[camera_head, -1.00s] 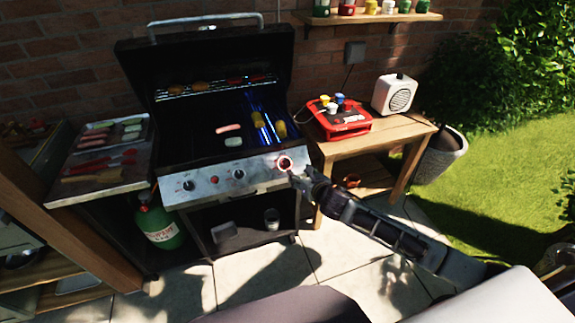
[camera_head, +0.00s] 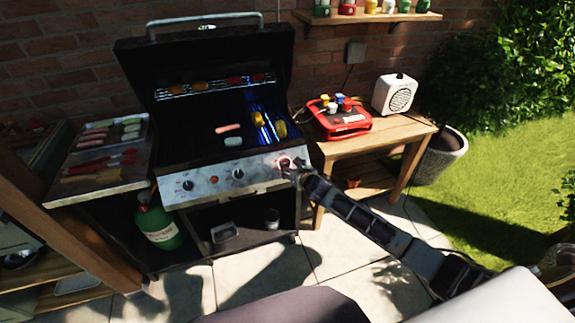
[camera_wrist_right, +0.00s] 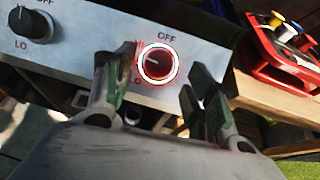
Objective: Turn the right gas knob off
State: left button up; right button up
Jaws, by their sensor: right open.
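The right gas knob (camera_head: 284,162) is at the right end of the grill's silver front panel. In the right wrist view the knob (camera_wrist_right: 158,63) is dark with a glowing red and white ring, and its pale pointer line points to the upper left, not at the OFF mark above it. My right gripper (camera_head: 293,172) is at the knob in the head view. In the right wrist view its two fingers (camera_wrist_right: 155,100) are open, one on either side below the knob, with nothing between them. Whether they touch the knob cannot be told. My left gripper is not in view.
The middle knob (camera_head: 238,174) and left knob (camera_head: 188,185) share the panel. Blue flames (camera_head: 262,122) burn on the grill's right side. A wooden side table (camera_head: 395,132) with a red case (camera_head: 343,122) and white speaker (camera_head: 396,94) stands close on the right.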

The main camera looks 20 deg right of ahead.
aim_at(286, 163)
jog(key=shift+x, duration=0.75)
jog(key=shift+w+f, duration=0.2)
jog(key=shift+w, duration=0.4)
jog(key=shift+w+a+f, duration=0.1)
jog(key=shift+w+f, duration=0.1)
jog(key=shift+w, duration=0.35)
jog(key=shift+w+f, duration=0.1)
jog(key=shift+c, duration=1.4)
jog(key=c, duration=0.7)
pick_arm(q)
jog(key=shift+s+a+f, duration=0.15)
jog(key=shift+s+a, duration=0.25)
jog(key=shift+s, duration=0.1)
pick_arm(e)
jog(key=shift+a, duration=0.1)
